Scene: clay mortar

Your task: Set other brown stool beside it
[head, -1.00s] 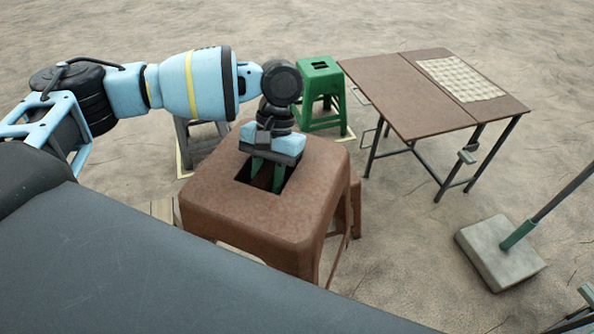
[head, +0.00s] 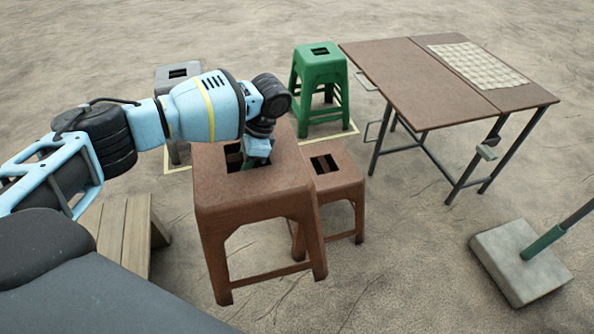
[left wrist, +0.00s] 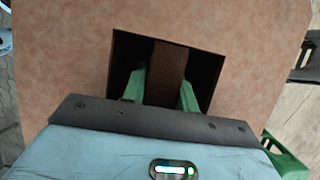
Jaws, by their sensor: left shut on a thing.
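My left gripper (head: 257,152) is shut on a brown stool (head: 240,200) through the slot in its seat. In the left wrist view its two green fingers (left wrist: 161,88) reach into the dark slot on either side of a brown bar. The held stool looks larger and nearer than the others and seems raised, slightly tilted. The other brown stool (head: 340,190) stands on the ground just behind and to the right. The held stool hides part of its left side, and I cannot tell whether they touch. My right gripper is out of view.
A green stool (head: 320,68) and a grey stool (head: 172,76) stand behind, by pale yellow ground lines. A folding table (head: 420,85) with a checked mat (head: 478,62) stands at right. A block-headed tool (head: 520,262) lies front right; a slatted wooden platform (head: 125,230) stands at left.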

